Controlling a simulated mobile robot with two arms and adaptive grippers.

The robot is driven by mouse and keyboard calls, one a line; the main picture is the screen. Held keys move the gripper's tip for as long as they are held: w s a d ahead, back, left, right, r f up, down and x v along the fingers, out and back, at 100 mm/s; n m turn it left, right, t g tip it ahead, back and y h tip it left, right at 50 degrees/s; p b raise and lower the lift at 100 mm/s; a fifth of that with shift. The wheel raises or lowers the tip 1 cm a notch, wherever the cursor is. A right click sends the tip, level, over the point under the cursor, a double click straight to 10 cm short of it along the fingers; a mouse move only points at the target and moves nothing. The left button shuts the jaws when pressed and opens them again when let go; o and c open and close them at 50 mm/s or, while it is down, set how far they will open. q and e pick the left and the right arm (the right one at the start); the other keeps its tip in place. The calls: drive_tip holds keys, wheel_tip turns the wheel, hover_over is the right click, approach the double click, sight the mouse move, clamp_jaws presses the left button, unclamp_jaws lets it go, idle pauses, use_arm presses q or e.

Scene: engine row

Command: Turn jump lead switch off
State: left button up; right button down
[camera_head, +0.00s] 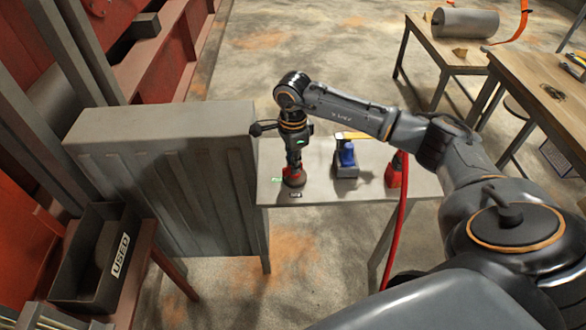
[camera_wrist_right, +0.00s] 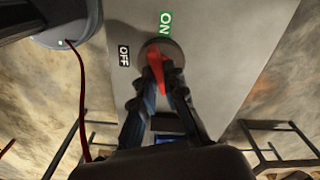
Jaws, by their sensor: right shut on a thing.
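The jump lead switch (camera_head: 294,178) is a red handle on a round base, at the left part of the grey table (camera_head: 325,197). My right gripper (camera_head: 293,166) points down at it and is shut on the red handle. In the right wrist view the handle (camera_wrist_right: 157,72) is between the two fingers, over the round base (camera_wrist_right: 174,47). A green ON label (camera_wrist_right: 166,23) and a black OFF label (camera_wrist_right: 123,56) are beside the base. The handle's tip lies roughly between the label directions; its exact setting is unclear. My left gripper is out of view.
A blue-and-grey object (camera_head: 346,160) and a red object (camera_head: 394,172) with a red cable (camera_head: 397,235) stand to the right on the table. A grey ribbed cabinet (camera_head: 175,170) adjoins its left. A dark USED bin (camera_head: 85,270) is at lower left.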

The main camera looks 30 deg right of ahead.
drive_tip(key=n+b, duration=0.1)
drive_tip(key=n, duration=0.1)
drive_tip(key=n+b, duration=0.1)
drive_tip(key=b, duration=0.1)
drive_tip(key=shift+f+n, duration=0.2)
drive_tip(key=shift+n, duration=0.2)
drive_tip(key=n+b, duration=0.3)
drive_tip(key=shift+s+n, duration=0.1)
drive_tip(key=shift+n, duration=0.2)
drive_tip(key=n+b, duration=0.2)
drive_tip(key=shift+r+n, duration=0.1)
drive_tip(key=shift+n, duration=0.2)
drive_tip(key=shift+s+d+r+n+b, duration=0.1)
drive_tip(key=shift+n+b, duration=0.9)
drive_tip(key=shift+n, duration=0.6)
drive_tip(key=c, duration=1.4)
unclamp_jaws()
wheel_tip(320, 180, up, 12)
